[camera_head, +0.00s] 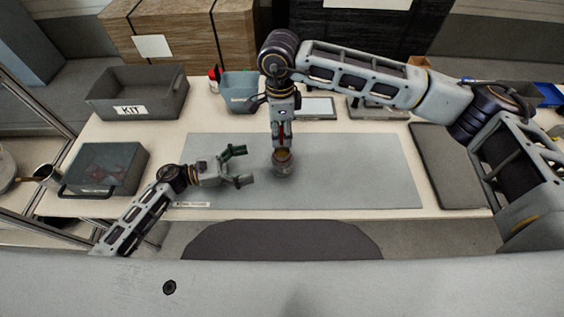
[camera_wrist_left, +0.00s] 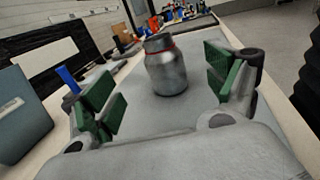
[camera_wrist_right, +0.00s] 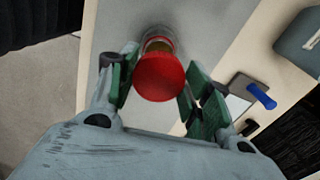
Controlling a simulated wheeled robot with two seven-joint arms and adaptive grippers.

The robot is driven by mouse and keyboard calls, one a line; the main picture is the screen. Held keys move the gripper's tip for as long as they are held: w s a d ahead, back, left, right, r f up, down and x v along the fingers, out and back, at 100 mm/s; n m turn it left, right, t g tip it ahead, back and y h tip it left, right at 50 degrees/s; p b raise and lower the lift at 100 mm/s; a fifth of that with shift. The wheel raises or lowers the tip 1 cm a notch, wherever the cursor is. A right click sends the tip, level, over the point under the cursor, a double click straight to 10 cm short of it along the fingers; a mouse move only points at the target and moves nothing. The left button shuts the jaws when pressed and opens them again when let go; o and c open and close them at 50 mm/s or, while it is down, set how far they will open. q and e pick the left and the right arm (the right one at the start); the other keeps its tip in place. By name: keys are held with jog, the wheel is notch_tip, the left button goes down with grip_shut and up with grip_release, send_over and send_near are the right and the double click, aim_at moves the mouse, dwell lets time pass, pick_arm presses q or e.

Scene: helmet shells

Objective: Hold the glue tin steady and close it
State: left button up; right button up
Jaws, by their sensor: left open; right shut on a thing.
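The glue tin (camera_head: 284,165) is a grey, rounded tin standing upright on the grey mat, with a brownish top in the head view. It also stands ahead, between the spread fingers, in the left wrist view (camera_wrist_left: 167,74). A round red lid (camera_wrist_right: 160,77) is between the fingers of my right gripper (camera_wrist_right: 158,88) in the right wrist view and hides part of the tin beyond it. My right gripper (camera_head: 282,139) points down just above the tin and is shut on the lid. My left gripper (camera_head: 240,167) is open, empty and low, left of the tin and apart from it.
A grey KIT bin (camera_head: 137,108), a lidded grey box (camera_head: 105,166) and a blue-grey bin (camera_head: 240,86) stand on the left and back. A dark tray (camera_head: 447,165) lies on the right. The grey mat (camera_head: 360,175) is clear right of the tin.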

pick_arm(q)
jog(key=shift+x, duration=5.9)
jog(key=c, duration=1.5)
jog(key=shift+c, duration=0.2)
pick_arm(e)
send_over(281, 156)
jog(key=shift+f, duration=2.45)
jog(key=shift+f, duration=0.1)
jog(key=shift+f, duration=0.8)
jog(key=shift+f, duration=0.1)
